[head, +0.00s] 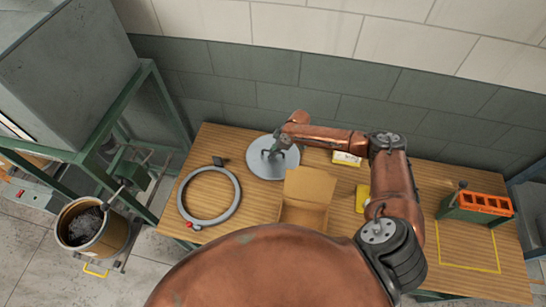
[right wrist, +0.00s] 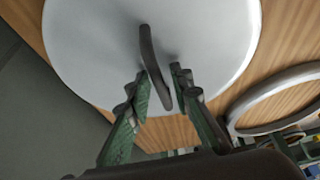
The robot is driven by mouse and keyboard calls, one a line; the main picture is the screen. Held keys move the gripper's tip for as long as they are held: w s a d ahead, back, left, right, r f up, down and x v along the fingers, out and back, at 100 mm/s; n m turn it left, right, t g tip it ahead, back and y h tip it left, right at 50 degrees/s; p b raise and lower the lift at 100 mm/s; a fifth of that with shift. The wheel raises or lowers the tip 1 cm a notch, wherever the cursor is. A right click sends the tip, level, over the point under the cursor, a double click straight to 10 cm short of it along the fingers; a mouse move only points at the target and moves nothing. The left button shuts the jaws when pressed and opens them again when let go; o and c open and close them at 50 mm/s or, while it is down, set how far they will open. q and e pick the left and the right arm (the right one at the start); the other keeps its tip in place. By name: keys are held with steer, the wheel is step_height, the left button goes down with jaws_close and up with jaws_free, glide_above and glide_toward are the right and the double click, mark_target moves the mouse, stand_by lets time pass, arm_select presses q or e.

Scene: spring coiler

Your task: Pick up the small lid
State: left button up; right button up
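The small lid is a light grey disc (head: 258,168) with a dark bar handle, lying flat on the wooden table at the back. It fills the upper part of the right wrist view (right wrist: 85,45), where its handle (right wrist: 152,62) stands up in the middle. My right gripper (right wrist: 162,78) is at the lid, with its green fingers apart on either side of the handle's near end. A gap shows between the fingers and the handle. In the head view the right gripper (head: 280,148) is over the lid and partly hides the handle. My left gripper is not in view.
A grey ring (head: 182,197) lies left of the lid. An open cardboard box (head: 309,187) stands just in front. A yellow item (head: 362,198) and an orange-and-green block rack (head: 484,203) are to the right. A bucket (head: 92,235) stands on the floor at left.

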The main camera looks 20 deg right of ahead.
jaws_close()
stand_by(0.5)
